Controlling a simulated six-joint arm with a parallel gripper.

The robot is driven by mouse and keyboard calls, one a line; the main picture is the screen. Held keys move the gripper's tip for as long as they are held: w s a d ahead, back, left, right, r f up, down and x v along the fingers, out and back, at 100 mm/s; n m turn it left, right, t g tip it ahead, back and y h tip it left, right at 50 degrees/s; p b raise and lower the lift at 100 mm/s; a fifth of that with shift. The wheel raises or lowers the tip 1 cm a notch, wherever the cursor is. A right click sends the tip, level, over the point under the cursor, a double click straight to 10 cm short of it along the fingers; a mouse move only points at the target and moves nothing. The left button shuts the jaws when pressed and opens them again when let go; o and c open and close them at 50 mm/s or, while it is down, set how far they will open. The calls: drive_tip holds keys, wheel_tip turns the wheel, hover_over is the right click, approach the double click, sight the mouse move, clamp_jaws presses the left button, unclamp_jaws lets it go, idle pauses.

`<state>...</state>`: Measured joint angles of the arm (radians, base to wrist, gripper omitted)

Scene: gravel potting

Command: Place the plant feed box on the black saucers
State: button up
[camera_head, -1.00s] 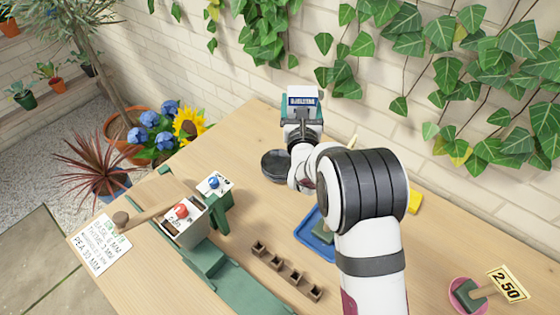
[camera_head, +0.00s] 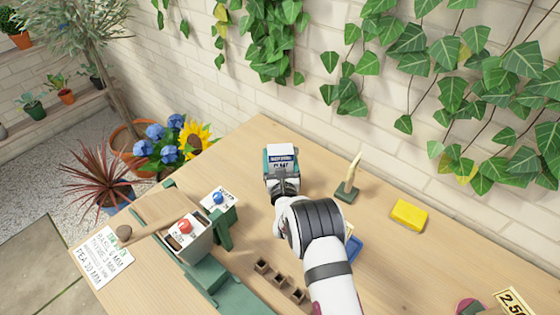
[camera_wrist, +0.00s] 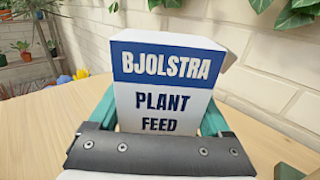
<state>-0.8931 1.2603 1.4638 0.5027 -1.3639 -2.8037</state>
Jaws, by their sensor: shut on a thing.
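The plant feed box (camera_head: 281,153) is white with a blue band and stands roughly upright in my gripper (camera_head: 281,172). In the wrist view the box (camera_wrist: 168,85) faces me with its label readable. The teal fingers of my gripper (camera_wrist: 158,118) are shut on it, one at each side. The black saucers are not visible now; the box and my gripper cover the table area where they showed before. I cannot tell whether the box touches anything beneath it.
Left stand the green rack (camera_head: 222,283) and two dispensers with a red knob (camera_head: 185,227) and a blue knob (camera_head: 218,198). Small brown pots (camera_head: 280,281) are in front. A dibber on a green base (camera_head: 346,192) and a yellow block (camera_head: 409,214) lie right. The brick wall is behind.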

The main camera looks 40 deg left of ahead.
drive_tip(key=shift+f, duration=0.7)
drive_tip(key=shift+f, duration=0.1)
drive_tip(key=o, duration=1.4)
drive_tip(key=v, duration=1.2)
